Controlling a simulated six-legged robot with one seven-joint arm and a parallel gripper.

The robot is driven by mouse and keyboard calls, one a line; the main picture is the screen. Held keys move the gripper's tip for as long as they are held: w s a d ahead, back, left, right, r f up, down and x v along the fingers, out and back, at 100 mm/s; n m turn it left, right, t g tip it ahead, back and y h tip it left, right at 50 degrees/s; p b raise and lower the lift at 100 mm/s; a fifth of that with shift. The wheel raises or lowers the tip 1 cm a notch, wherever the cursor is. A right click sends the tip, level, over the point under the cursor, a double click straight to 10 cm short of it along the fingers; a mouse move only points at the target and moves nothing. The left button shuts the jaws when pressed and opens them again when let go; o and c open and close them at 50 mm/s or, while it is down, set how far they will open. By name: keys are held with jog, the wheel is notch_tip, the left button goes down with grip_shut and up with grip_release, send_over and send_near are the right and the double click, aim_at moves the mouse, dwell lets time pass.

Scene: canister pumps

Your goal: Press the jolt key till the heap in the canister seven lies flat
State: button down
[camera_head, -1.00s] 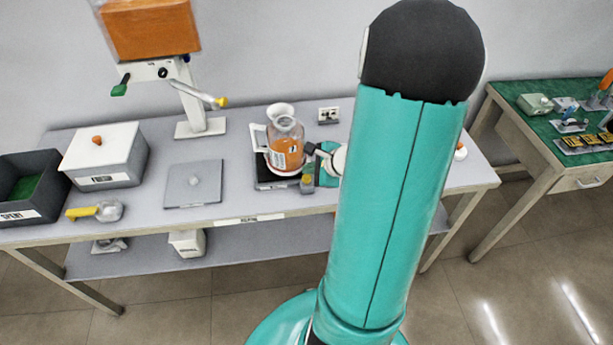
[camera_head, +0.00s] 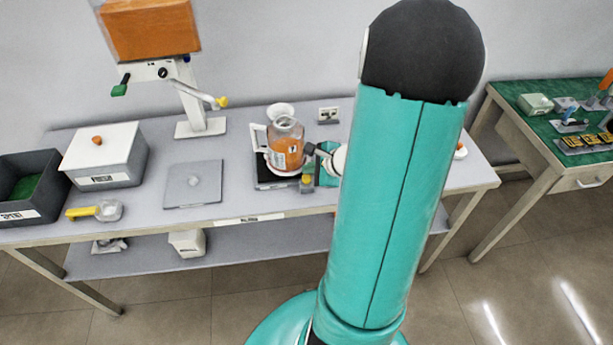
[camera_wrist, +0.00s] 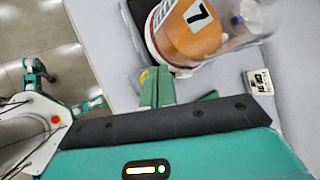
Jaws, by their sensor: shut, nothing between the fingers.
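Canister seven (camera_head: 285,152) is a clear jar with orange contents. It stands on a dark-based device (camera_head: 270,172) on the grey bench, and its label with a 7 shows in the wrist view (camera_wrist: 198,14). Whether the orange heap is peaked or flat I cannot tell. A small yellow key (camera_head: 306,179), which looks like the jolt key, sits at the device's front right corner; it also shows in the wrist view (camera_wrist: 144,76). My gripper (camera_head: 316,172) is shut and empty, its green fingertips (camera_wrist: 158,76) right beside the key. Contact is unclear.
Left of the device lie a grey plate (camera_head: 193,184), a yellow-handled scoop (camera_head: 97,211), a white-lidded box (camera_head: 103,155) and a dark bin (camera_head: 30,187). A stand with an orange-filled hopper (camera_head: 150,30) rises behind.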

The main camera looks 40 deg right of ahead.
aim_at(310, 179)
jog(key=shift+f, duration=0.15)
dwell(0.3)
jog(key=shift+f, duration=0.3)
jog(key=shift+f, duration=0.7)
dwell(0.8)
jog(key=shift+r, duration=1.15)
jog(key=shift+r, duration=2.5)
